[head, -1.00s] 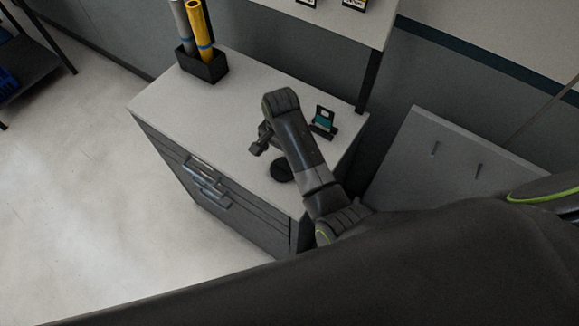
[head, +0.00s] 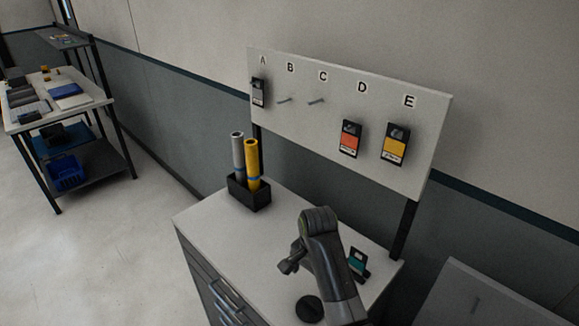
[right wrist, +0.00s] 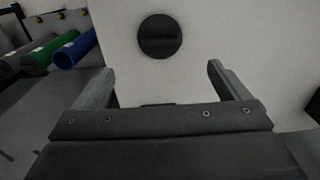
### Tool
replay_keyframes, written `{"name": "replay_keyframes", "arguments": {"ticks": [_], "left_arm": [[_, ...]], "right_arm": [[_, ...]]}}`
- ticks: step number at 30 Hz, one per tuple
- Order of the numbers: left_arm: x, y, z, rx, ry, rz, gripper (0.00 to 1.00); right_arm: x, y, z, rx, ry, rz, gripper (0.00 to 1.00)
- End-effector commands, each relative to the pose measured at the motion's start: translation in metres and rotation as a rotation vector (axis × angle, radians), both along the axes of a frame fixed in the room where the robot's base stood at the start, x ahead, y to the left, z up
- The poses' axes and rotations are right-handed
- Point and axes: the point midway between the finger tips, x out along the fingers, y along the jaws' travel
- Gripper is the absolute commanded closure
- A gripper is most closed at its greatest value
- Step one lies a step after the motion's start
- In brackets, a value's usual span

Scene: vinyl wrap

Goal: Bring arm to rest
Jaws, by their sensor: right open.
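My right arm reaches in from the bottom of the head view over the white cabinet top (head: 200,226). Its right gripper (head: 284,267) hangs above the cabinet top, left of the wrist. In the right wrist view the right gripper (right wrist: 160,85) has its two fingers spread wide, with nothing between them. A round black disc (head: 309,309) lies on the cabinet top beside the arm. It also shows beyond the fingers in the right wrist view (right wrist: 160,36), apart from them. My left gripper is in neither current view.
A black holder (head: 249,195) with a grey and a yellow roll stands at the back left. A teal card in a small stand (head: 358,263) is just right of my arm. A lettered pegboard (head: 300,75) with hanging packets rises behind. A loaded shelf table (head: 75,105) stands far left.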

Motion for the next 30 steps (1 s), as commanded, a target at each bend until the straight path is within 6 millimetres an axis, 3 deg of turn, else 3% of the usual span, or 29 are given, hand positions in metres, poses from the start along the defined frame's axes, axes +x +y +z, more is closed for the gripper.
{"name": "replay_keyframes", "arguments": {"ticks": [4,8,16,24,30], "left_arm": [[-0.002,0.000,0.000,0.000,0.002,0.000,0.64],[-0.002,0.000,0.000,0.000,0.003,0.000,0.64],[-0.004,0.000,0.000,0.000,0.005,0.001,0.64],[-0.005,0.000,0.000,-0.001,0.008,0.002,0.64],[-0.005,0.000,0.000,-0.001,0.008,0.002,0.64]], "right_arm": [[-0.009,-0.013,-0.011,0.004,-0.010,0.015,0.05],[-0.035,-0.044,-0.033,0.007,-0.042,0.066,0.05],[-0.124,-0.124,-0.065,-0.047,-0.141,0.263,0.05],[-0.217,-0.177,-0.056,-0.158,-0.208,0.507,0.05],[-0.260,-0.193,-0.039,-0.217,-0.228,0.642,0.05]]}}
